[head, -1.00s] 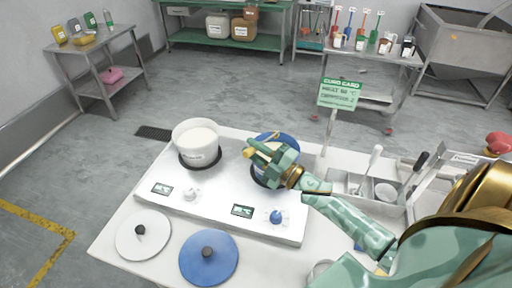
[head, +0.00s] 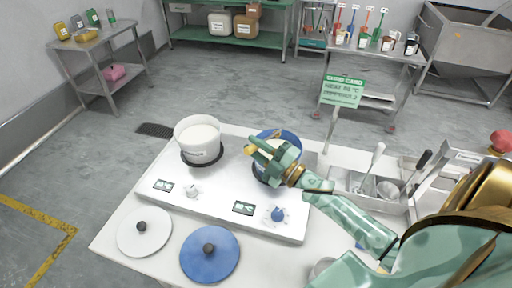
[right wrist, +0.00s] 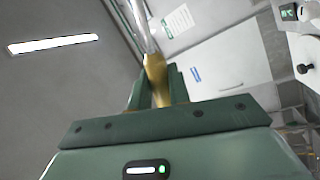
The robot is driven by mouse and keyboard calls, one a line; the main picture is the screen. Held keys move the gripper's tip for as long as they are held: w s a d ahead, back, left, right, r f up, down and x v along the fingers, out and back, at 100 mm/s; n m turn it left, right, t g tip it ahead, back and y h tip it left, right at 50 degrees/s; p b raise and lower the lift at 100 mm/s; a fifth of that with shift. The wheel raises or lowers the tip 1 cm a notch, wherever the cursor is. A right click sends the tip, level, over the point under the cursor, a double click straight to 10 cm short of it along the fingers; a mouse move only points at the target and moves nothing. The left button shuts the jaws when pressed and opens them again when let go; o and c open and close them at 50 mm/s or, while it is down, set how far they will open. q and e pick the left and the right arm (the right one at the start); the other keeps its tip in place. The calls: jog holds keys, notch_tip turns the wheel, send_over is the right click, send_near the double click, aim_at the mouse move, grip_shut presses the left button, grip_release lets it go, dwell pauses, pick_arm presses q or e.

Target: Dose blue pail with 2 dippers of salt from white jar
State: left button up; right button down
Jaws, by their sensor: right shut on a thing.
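A blue pail (head: 291,136) stands on the right hot plate in the head view, partly hidden by my right gripper. My right gripper (head: 262,153) is over the pail, shut on a tool. In the right wrist view the tool's gold-coloured handle (right wrist: 156,78) sits between the fingers, with a shiny shaft beyond it. The tool's far end is hidden in the head view, so its contents cannot be told. A white vessel (head: 198,154) with white contents stands on the left hot plate; its label is too small to read. My left gripper is not in view.
A white lid (head: 128,232) and a blue lid (head: 211,263) lie at the table's front. A card on a post (head: 342,91) stands behind the pail. A metal tray (head: 346,186) with ladles lies right. A cart (head: 372,55) at the back holds several small containers with coloured tools.

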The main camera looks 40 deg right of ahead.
jog(key=d+r+m+p, duration=0.1)
jog(key=r, duration=0.2)
jog(key=w+d+r+m+h+p, duration=0.1)
jog(key=r+p, duration=0.1)
jog(key=w+d+r+m+p, duration=0.1)
jog(key=d+r+m+p, duration=0.1)
jog(key=r, duration=0.1)
jog(key=shift+r, duration=0.35)
jog(key=w+d+r+m+g+h+p, duration=0.1)
jog(key=w+d+m+p, duration=0.3)
jog(key=d+m, duration=0.7)
jog(key=shift+w+d+r+g+h, duration=0.3)
jog(key=shift+w+r+g+h, duration=0.1)
jog(key=shift+w+h, duration=0.35)
jog(key=shift+a+f, duration=0.1)
